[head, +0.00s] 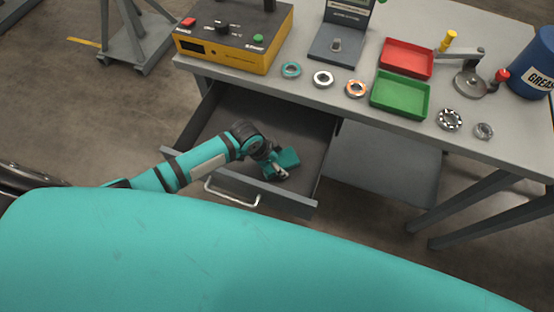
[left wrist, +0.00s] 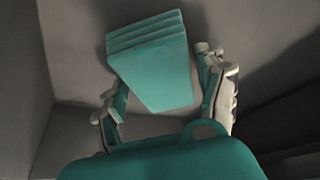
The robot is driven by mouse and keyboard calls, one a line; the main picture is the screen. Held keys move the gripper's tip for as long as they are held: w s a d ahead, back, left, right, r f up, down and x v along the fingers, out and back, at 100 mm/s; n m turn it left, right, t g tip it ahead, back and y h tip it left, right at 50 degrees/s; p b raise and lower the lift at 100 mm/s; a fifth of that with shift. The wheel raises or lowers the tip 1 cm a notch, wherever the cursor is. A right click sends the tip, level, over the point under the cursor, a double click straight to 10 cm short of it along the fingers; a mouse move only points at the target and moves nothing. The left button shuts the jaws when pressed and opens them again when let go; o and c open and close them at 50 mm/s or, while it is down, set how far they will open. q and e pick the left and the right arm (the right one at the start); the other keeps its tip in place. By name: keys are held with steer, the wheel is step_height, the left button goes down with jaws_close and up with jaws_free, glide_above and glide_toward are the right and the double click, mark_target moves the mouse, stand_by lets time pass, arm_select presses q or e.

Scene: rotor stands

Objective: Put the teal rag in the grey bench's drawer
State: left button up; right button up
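The teal rag (head: 288,158) is a folded stack inside the open drawer (head: 318,163) of the grey bench (head: 510,150). In the left wrist view the rag (left wrist: 152,65) shows tilted, its layered folds at the top. My left gripper (head: 272,168) reaches down into the drawer, right at the rag. In the left wrist view its fingers (left wrist: 162,88) are spread to either side of the rag, with gaps beside its near end. Whether the rag rests on the drawer floor is hard to tell. My right gripper is not in view.
The drawer's front with its handle (head: 230,193) is pulled out toward me. On the bench top are a yellow control box (head: 222,50), a red tray (head: 407,58), a green tray (head: 400,95), several rings and a blue grease drum (head: 535,65).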

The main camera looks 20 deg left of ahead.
arm_select(q)
steer(key=shift+o, duration=0.5)
steer(key=shift+r, duration=0.1)
steer(key=shift+r, duration=0.25)
steer(key=v, duration=1.1)
steer(key=shift+r, duration=0.4)
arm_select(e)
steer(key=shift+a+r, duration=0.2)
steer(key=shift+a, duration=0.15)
arm_select(q)
steer(key=shift+s, duration=0.1)
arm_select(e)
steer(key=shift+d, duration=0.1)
